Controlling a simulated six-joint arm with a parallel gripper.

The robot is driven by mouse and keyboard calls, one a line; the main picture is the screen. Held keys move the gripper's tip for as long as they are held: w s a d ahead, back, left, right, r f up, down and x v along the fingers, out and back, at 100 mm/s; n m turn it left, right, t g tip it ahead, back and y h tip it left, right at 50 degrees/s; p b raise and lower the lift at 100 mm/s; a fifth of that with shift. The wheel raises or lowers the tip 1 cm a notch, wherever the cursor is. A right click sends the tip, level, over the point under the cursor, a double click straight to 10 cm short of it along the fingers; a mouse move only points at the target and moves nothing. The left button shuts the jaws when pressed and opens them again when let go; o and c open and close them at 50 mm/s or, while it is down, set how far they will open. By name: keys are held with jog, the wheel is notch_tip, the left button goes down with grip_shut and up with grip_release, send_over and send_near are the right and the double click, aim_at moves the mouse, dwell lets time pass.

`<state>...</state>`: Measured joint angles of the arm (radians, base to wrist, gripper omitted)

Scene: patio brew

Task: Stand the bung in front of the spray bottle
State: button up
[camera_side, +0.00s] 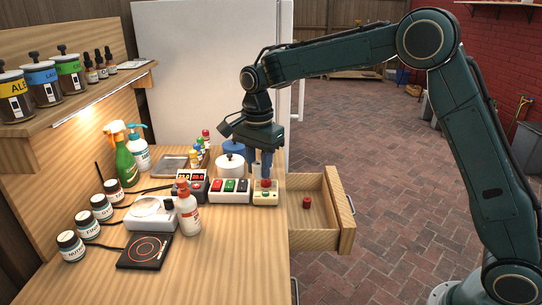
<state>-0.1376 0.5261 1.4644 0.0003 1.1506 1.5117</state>
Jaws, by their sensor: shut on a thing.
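The green spray bottle (126,166) with an orange trigger head stands at the back left of the bench, beside a white pump bottle. My gripper (265,179) points down over the small cream control box at the bench's right edge. It is shut on a small red piece (265,183) at the top of that box; I cannot tell whether this is the box's button or a loose piece. A small red, round, stubby thing (306,202), possibly the bung, sits in the open drawer, apart from my gripper.
The open drawer (345,212) juts from the bench's right side. The cream control box (265,198), switch box (229,191), a white bottle (187,212), scale (152,213), hotplate (145,251) and several dark jars (71,246) crowd the bench. Its front right is clear.

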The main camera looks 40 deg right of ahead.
aim_at(261, 228)
notch_tip(261, 228, down, 16)
jog(key=shift+f, duration=0.25)
dwell(0.6)
jog(key=shift+f, duration=0.1)
jog(key=o, duration=0.9)
jog(key=shift+o, duration=0.3)
notch_tip(261, 228, up, 12)
dwell(0.7)
